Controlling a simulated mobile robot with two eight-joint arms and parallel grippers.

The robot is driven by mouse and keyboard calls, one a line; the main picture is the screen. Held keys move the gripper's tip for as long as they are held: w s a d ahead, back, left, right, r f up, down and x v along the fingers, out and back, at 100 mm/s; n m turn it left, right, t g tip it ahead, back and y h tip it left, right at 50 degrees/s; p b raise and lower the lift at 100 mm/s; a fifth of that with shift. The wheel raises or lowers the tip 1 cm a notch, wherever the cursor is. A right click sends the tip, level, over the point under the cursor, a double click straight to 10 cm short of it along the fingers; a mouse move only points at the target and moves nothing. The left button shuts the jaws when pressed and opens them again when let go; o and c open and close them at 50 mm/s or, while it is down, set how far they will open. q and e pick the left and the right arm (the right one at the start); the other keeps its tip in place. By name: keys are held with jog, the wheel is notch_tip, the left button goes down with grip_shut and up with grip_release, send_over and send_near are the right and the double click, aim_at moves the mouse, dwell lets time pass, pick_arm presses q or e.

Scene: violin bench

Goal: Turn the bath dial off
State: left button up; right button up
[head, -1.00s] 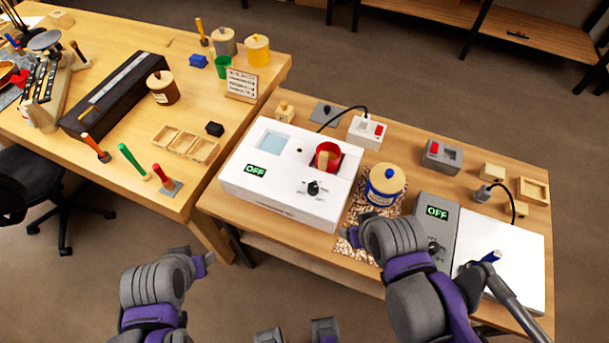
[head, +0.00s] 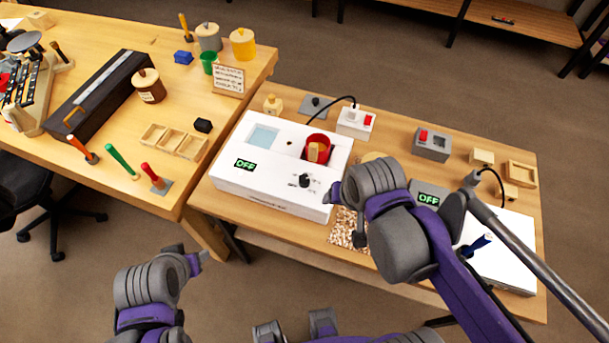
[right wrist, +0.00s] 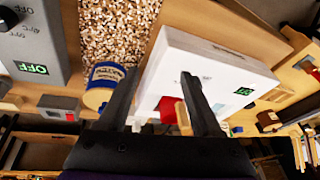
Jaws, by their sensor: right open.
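The bath is a white box (head: 235,180) with a pale blue window, and its green display (head: 246,164) reads OFF. Its black dial (head: 305,180) is on the front right of the top; its pointer angle is too small to read. In the right wrist view the white box (right wrist: 215,68) and its OFF display (right wrist: 243,91) show past the fingers; I cannot make out the dial there. My right gripper (head: 346,214) is open and empty, just right of the box, apart from the dial. My left gripper (head: 197,260) is low at left, away from the bench; its jaws are unclear.
A red pot (head: 325,146) sits in the box top. A blue jar (right wrist: 104,82) stands beside the box, mostly hidden by my right arm in the head view. A grey unit (head: 427,194) reading OFF is at right. Floor is free before the bench.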

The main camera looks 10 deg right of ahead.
aim_at(304, 178)
jog(key=w+a+r+m+g, duration=0.2)
jog(key=w+a+r+m, duration=0.1)
jog(key=w+m, duration=0.3)
jog(key=w+a+r+m+g, duration=0.2)
jog(key=w+a+r+m, duration=0.1)
jog(key=w+m, duration=0.25)
jog(key=shift+m, duration=0.25)
jog(key=f, duration=0.3)
jog(key=f+b, duration=0.1)
jog(key=f, duration=0.6)
jog(key=shift+s+d+f, duration=0.25)
jog(key=shift+f, duration=0.1)
jog(key=shift+c, duration=0.2)
grip_shut()
